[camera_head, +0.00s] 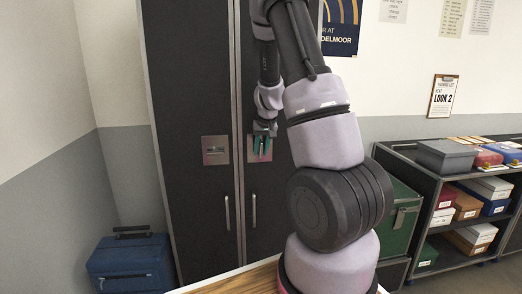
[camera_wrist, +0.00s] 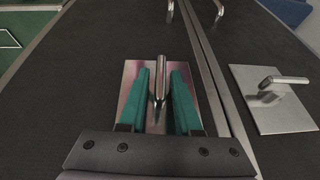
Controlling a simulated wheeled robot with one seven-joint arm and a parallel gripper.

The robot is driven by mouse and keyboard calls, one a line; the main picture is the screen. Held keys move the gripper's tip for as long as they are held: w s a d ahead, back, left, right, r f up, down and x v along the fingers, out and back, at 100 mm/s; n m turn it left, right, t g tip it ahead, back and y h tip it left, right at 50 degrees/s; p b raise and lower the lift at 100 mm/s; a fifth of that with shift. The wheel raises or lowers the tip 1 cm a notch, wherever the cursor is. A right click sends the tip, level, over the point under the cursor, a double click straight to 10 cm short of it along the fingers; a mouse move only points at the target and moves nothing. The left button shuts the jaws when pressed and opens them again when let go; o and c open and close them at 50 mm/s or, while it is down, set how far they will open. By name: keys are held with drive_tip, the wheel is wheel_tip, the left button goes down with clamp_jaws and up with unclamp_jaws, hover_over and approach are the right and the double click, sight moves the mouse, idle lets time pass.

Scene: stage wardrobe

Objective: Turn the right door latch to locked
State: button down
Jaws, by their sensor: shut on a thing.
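The right door latch is a metal plate with a small lever on the right wardrobe door. In the head view my gripper (camera_head: 262,147) is in front of it and hides most of its plate (camera_head: 251,155). In the wrist view the lever (camera_wrist: 160,77) stands between my two teal fingers (camera_wrist: 158,88), in line with them, over the plate (camera_wrist: 130,78). My gripper is shut on this lever, which runs up and down in both views. The left door latch (camera_head: 215,150) is free, with its lever lying sideways; it also shows at the right of the wrist view (camera_wrist: 272,100).
The tall dark wardrobe doors (camera_head: 190,90) are closed, with a bar handle (camera_head: 227,212) on the left door and another (camera_head: 254,210) on the right. A blue case (camera_head: 130,265) stands at left. A green trunk (camera_head: 400,215) and a shelf unit (camera_head: 427,195) with boxes stand at right.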

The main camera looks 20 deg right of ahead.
drive_tip(key=shift+d+m+t+y, duration=0.15)
drive_tip(key=shift+m+t+y, duration=0.1)
drive_tip(key=shift+y, duration=0.6)
drive_tip(key=shift+d+m+t+y, duration=0.15)
drive_tip(key=shift+t+y, duration=0.1)
drive_tip(key=shift+y, duration=0.6)
drive_tip(key=t+y, duration=0.1)
drive_tip(key=y, duration=0.1)
drive_tip(key=m+t+y, duration=0.1)
drive_tip(key=y, duration=0.1)
drive_tip(key=m+t+y, duration=0.1)
drive_tip(key=y, duration=0.2)
drive_tip(key=shift+s+f, duration=0.1)
drive_tip(key=shift+f, duration=0.15)
drive_tip(key=shift+f+m+t+y, duration=0.1)
drive_tip(key=shift+m+t+y, duration=0.6)
drive_tip(key=shift+t+y, duration=0.9)
drive_tip(key=shift+g+y, duration=0.3)
drive_tip(key=shift+y, duration=0.3)
drive_tip(key=c, duration=0.9)
unclamp_jaws()
